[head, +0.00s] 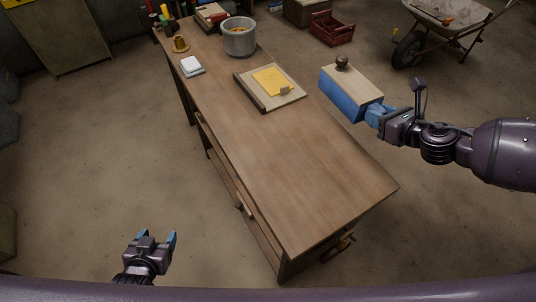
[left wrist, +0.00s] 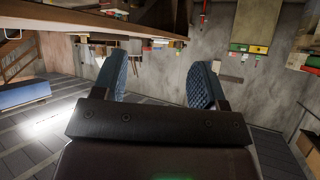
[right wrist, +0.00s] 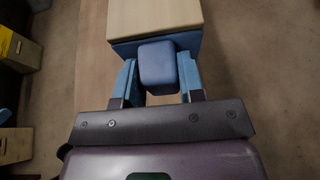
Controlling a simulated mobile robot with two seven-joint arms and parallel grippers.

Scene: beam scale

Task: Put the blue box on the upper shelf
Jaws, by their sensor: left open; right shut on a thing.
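The blue box (head: 346,97) has a pale wooden lid with a dark round knob on top. My right gripper (head: 374,116) is shut on a blue block-like part at the box's near end and holds the box up beside the right edge of the workbench. In the right wrist view the fingers (right wrist: 158,82) sit on both sides of that blue part, and the box (right wrist: 155,45) extends beyond it. My left gripper (head: 148,244) is open and empty, low to the left of the bench; its spread fingers show in the left wrist view (left wrist: 158,85). I cannot make out the upper shelf.
The wooden workbench (head: 290,170) has a bare near half. A board with yellow paper (head: 270,85), a metal pot (head: 239,37), a white block (head: 191,65) and a brass bell-like thing (head: 180,44) stand farther back. A red crate (head: 332,28) and a wheelbarrow (head: 440,25) are on the floor.

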